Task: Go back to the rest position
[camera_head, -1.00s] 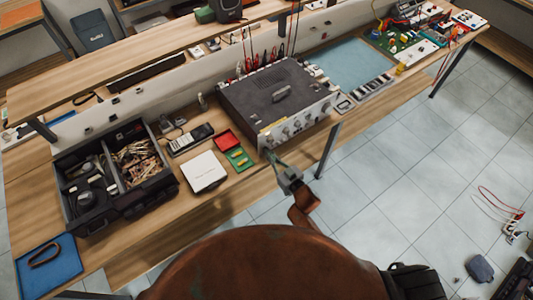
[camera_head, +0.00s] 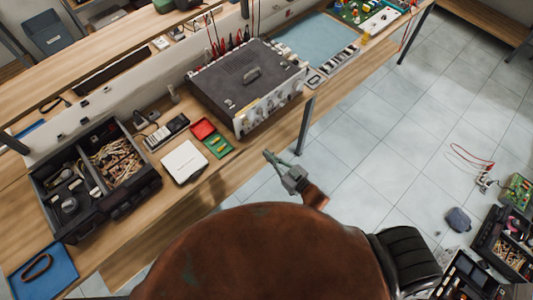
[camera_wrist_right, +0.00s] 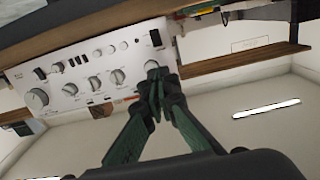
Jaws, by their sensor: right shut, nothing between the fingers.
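My right gripper (camera_head: 268,153) is shut and empty. It is in front of the workbench edge, over the tiled floor in the head view, and points back toward the bench. The grey hifi unit (camera_head: 248,85) stands on the bench beyond it, its knobbed front panel facing my side. In the right wrist view, the shut green fingers (camera_wrist_right: 156,78) show in front of the hifi's front panel (camera_wrist_right: 70,82), overlapping its right end in the picture. The fingers look apart from the panel in the head view. My left gripper is not in view.
The wooden bench (camera_head: 232,170) runs diagonally, its leg (camera_head: 305,125) close to the right gripper. Open floor (camera_head: 400,140) lies right; cases stand far right.

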